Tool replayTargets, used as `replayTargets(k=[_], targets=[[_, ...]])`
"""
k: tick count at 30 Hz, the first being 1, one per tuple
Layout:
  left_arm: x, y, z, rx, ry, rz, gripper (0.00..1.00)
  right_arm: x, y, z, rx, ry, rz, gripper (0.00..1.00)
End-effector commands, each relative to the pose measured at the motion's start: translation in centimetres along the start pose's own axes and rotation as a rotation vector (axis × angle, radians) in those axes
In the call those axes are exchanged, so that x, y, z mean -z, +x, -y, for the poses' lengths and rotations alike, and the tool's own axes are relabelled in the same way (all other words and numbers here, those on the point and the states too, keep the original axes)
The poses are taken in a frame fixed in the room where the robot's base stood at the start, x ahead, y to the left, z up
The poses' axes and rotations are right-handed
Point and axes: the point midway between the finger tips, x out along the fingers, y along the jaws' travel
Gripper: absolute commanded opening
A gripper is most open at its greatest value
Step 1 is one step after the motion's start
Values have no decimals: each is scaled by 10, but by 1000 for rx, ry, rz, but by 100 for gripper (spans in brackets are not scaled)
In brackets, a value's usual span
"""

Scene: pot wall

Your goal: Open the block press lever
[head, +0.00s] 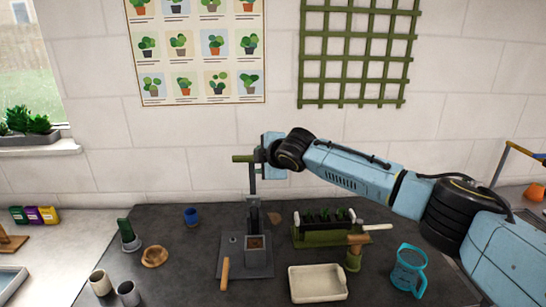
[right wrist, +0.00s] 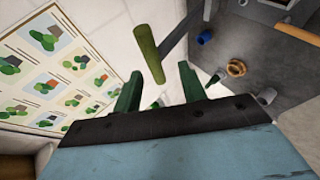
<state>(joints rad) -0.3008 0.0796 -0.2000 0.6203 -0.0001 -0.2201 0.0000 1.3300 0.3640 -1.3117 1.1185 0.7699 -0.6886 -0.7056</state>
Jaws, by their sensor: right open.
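The block press (head: 262,262) stands on the dark counter, a grey base with an upright frame. Its lever (head: 253,182) points up and ends in an olive handle (head: 240,158) lying crosswise. My right gripper (head: 266,152) is at the height of the handle, against the wall side of the counter; its fingers are hard to make out there. In the right wrist view my right gripper (right wrist: 160,72) has its two green fingers apart, with the olive handle (right wrist: 148,52) showing in the gap between them. I cannot tell whether the fingers touch it. My left gripper is out of view.
A wooden-handled tool (head: 225,273) lies at the press's left edge. A cream tray (head: 318,284), a green planter tray (head: 318,235) and a blue watering can (head: 408,270) stand to the right. Cups and a cork ring (head: 155,257) are left. The wall is close behind.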

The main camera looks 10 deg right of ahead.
Motion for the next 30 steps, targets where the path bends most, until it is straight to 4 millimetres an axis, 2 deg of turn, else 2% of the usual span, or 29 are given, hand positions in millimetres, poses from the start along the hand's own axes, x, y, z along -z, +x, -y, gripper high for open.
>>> replayTargets(k=[15, 21, 30], targets=[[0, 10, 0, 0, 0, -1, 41, -1, -66, 1, 0, -1, 1, 41], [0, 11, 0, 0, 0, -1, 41, 0, -76, 1, 1, 0, 2, 41], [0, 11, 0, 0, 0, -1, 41, 0, -77, 1, 1, 0, 1, 41]])
